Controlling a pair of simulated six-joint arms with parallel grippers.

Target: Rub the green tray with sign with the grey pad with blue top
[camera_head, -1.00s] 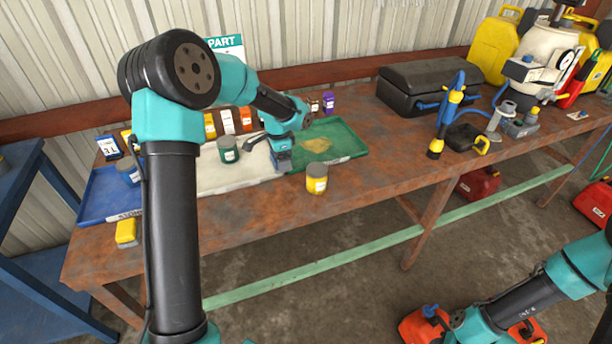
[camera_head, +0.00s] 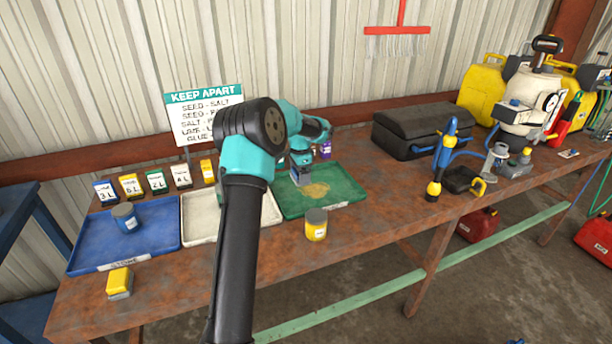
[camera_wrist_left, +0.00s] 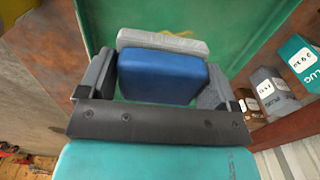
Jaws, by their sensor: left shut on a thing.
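The green tray (camera_head: 345,186) lies on the rusty bench with a yellowish patch (camera_head: 316,190) on its floor and a small label on its front edge. Its green floor also fills the top of the left wrist view (camera_wrist_left: 225,25). My left gripper (camera_head: 301,168) is shut on the grey pad with blue top (camera_head: 301,178), at the tray's left part beside the patch. In the left wrist view the pad's blue top (camera_wrist_left: 158,76) sits between the fingers, its grey edge beyond. I cannot tell whether the pad touches the tray floor. My right gripper is out of view.
A white tray (camera_head: 200,238) and a blue tray (camera_head: 85,240) lie to the left. A yellow tin (camera_head: 316,226) stands before the green tray; a purple container (camera_head: 325,151) stands behind it. A yellow-topped pad (camera_head: 120,282) lies at front left. A black case (camera_head: 420,130) stands right.

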